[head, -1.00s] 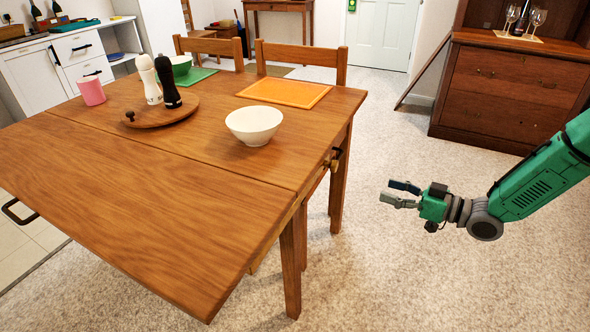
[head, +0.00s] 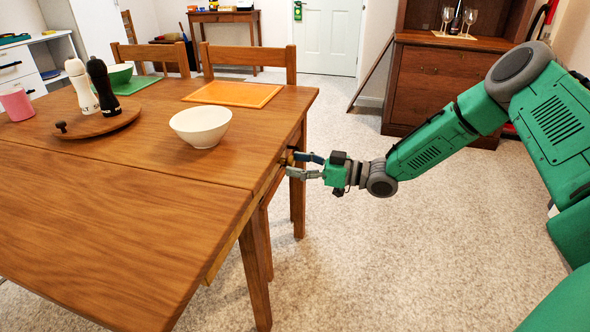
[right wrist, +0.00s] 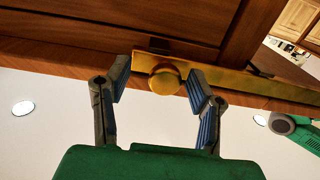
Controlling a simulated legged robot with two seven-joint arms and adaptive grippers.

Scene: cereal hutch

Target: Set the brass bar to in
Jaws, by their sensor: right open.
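The brass bar (right wrist: 230,82) lies along the underside edge of the wooden table (head: 120,220), with a round brass knob (right wrist: 165,79) on it. In the head view only a bit of brass (head: 289,158) shows at the table's right side. My right gripper (head: 299,165) is at that side, its fingers pointing at the brass. In the right wrist view its two fingers (right wrist: 160,85) stand apart on either side of the knob. I cannot tell whether they touch it. My left gripper is not in view.
A white bowl (head: 201,127) stands near the table's right edge, by an orange mat (head: 232,94). A round wooden tray (head: 90,124) carries a white and a black mill. Two chairs stand behind the table. Carpet to the right is clear.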

